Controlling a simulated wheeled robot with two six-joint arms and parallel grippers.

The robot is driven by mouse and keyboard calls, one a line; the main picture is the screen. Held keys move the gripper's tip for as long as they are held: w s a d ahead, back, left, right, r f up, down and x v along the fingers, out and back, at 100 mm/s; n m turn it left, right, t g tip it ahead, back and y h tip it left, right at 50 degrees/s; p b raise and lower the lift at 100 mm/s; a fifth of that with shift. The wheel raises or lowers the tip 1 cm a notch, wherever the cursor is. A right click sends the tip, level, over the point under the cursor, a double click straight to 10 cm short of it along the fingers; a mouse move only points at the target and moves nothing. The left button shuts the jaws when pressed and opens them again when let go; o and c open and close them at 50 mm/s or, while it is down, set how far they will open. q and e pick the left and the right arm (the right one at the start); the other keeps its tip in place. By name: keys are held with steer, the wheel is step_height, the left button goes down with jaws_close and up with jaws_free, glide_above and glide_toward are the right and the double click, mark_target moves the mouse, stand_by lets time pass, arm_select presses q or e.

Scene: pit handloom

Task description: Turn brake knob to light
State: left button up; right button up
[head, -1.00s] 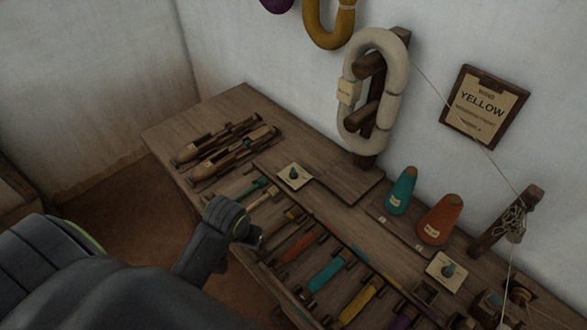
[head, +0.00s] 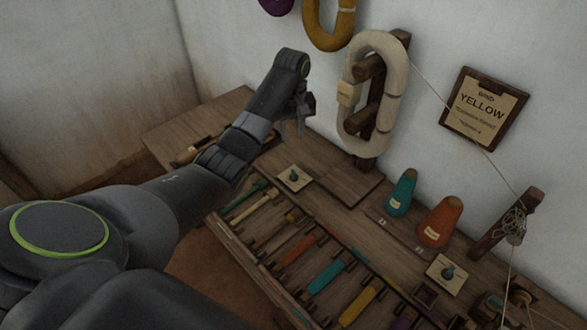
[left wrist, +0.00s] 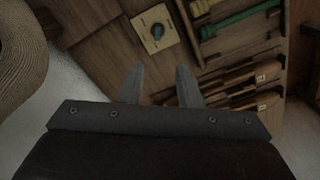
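A second knob (head: 448,271) on a similar plate is farther right on the bench. I cannot tell from labels which is the brake knob. My left gripper (head: 292,132) is above the bench behind the first knob, fingers pointing down, apart and empty (left wrist: 160,78). It is not touching the knob. My right gripper is not in view.
A cream skein (head: 394,90) hangs on a wooden stand, close right of my left gripper. Teal (head: 401,191) and orange (head: 440,221) cones stand farther right. Coloured bobbins (head: 327,275) lie in the front rack. Shuttles (left wrist: 240,88) lie at the left. A thread crosses the right side.

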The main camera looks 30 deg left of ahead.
mark_target(294, 171)
arm_select(q)
steer(key=f, duration=0.5)
steer(key=f+b, duration=0.1)
steer(key=f, duration=0.4)
steer(key=f+b, duration=0.1)
steer(key=f, duration=0.5)
steer(key=shift+w+f, duration=0.1)
steer(key=shift+w, duration=0.25)
jaws_close()
